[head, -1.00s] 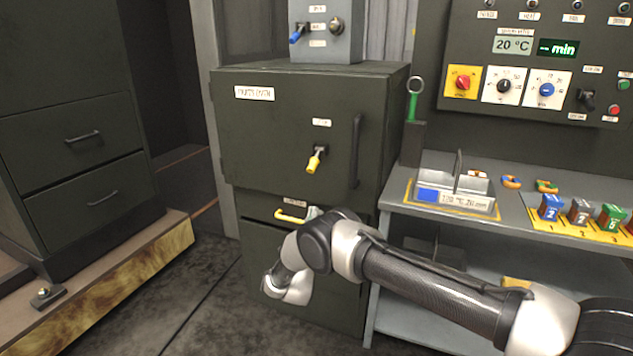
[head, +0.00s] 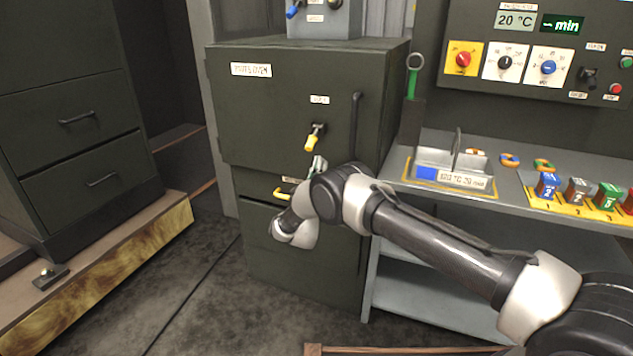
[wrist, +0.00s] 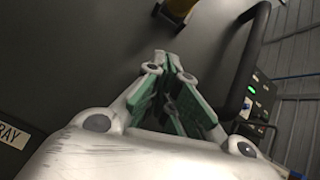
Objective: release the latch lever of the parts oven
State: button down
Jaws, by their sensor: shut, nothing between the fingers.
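The parts oven (head: 255,110) is a dark cabinet with a name label at the upper left of its front. Its latch lever (head: 314,138) has a yellow grip and hangs down, tilted slightly left, under a small label. In the wrist view the lever's yellow end (wrist: 180,8) shows at the top edge, partly cut off. My gripper (head: 319,162) is just below the lever in the head view, partly hidden by my wrist. In the wrist view my gripper's green-padded fingers (wrist: 170,68) are shut and empty, pointing toward the lever with a gap between.
A vertical door handle (head: 355,138) stands right of the lever. A lower yellow handle (head: 283,194) sits left of my wrist. A shelf (head: 510,190) with a tray (head: 452,170) and coloured blocks is at the right. A control panel (head: 545,50) is above it.

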aim_at(313, 144)
jog(key=shift+s+a+r, duration=0.2)
jog(key=shift+a+r, duration=0.1)
jog(key=shift+r, duration=0.25)
jog(key=shift+s+a+r, duration=0.25)
jog(key=shift+a+r, duration=0.05)
jog(key=shift+r, duration=0.3)
jog(key=shift+s+a+r, duration=0.2)
jog(key=shift+a+r, duration=0.1)
jog(key=shift+r, duration=0.25)
jog(key=s+r+g, duration=0.1)
jog(key=g, duration=0.1)
jog(key=s+r+g, duration=0.1)
jog(key=r+g, duration=0.1)
jog(key=s+a+r+m+g, duration=0.1)
jog(key=g, duration=0.1)
jog(key=shift+s+a+r+y, duration=0.1)
jog(key=shift+s+r+y, duration=0.05)
jog(key=shift+r+y, duration=0.25)
jog(key=r+g, duration=0.2)
jog(key=r+g+y, duration=0.1)
jog(key=g, duration=0.1)
jog(key=shift+s+a+r, duration=0.1)
jog(key=shift+s+r, duration=0.05)
jog(key=shift+s, duration=0.2)
jog(key=shift+r, duration=0.45)
